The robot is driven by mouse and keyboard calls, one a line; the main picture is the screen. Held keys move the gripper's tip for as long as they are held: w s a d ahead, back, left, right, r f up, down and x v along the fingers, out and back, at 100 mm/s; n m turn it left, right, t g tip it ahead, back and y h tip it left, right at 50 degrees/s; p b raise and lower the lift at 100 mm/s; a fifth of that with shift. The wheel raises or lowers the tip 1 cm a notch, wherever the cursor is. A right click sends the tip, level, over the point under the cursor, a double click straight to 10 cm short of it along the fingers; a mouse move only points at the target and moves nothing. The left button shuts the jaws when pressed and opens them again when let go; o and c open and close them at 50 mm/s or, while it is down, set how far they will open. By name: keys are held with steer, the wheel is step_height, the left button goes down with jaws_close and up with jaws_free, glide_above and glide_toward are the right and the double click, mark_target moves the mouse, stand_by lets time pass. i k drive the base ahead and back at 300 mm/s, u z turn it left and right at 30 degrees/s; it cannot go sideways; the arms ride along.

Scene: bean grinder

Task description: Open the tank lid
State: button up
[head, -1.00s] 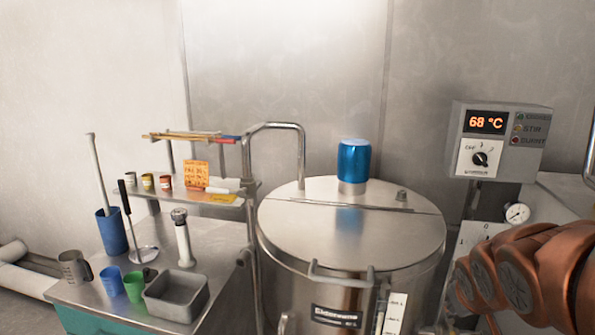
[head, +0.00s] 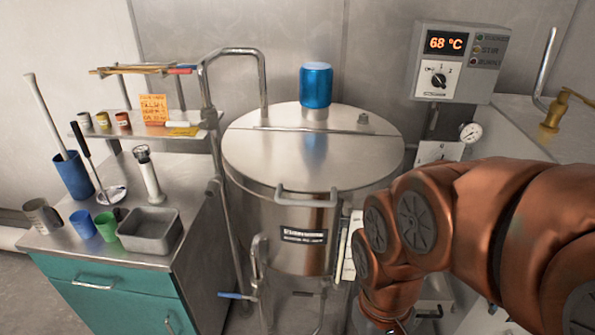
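The steel tank (head: 270,218) stands in the middle of the head view. Its round lid (head: 260,155) lies flat and closed on top. A curved bar handle (head: 306,198) sticks out at the lid's front edge. A hinge line crosses the lid towards the back, and a blue motor cap (head: 316,86) stands behind it. My copper-coloured arm comes in from the right, in front of the tank's right side, and bends downward. My gripper is not clearly visible; the arm's end runs off the bottom edge.
A control box (head: 452,62) reading 68 °C hangs at the back right, above a gauge (head: 470,132). At left, a teal cabinet (head: 105,290) carries cups, a grey tray (head: 150,232) and a ladle. A bent pipe (head: 232,52) rises beside the tank's left side.

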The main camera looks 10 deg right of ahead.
mark_target(295, 161)
steer(key=u, duration=0.05)
steer(key=k, duration=0.5)
steer(key=u, duration=1.1)
steer(key=i, duration=0.25)
steer(key=z, duration=0.45)
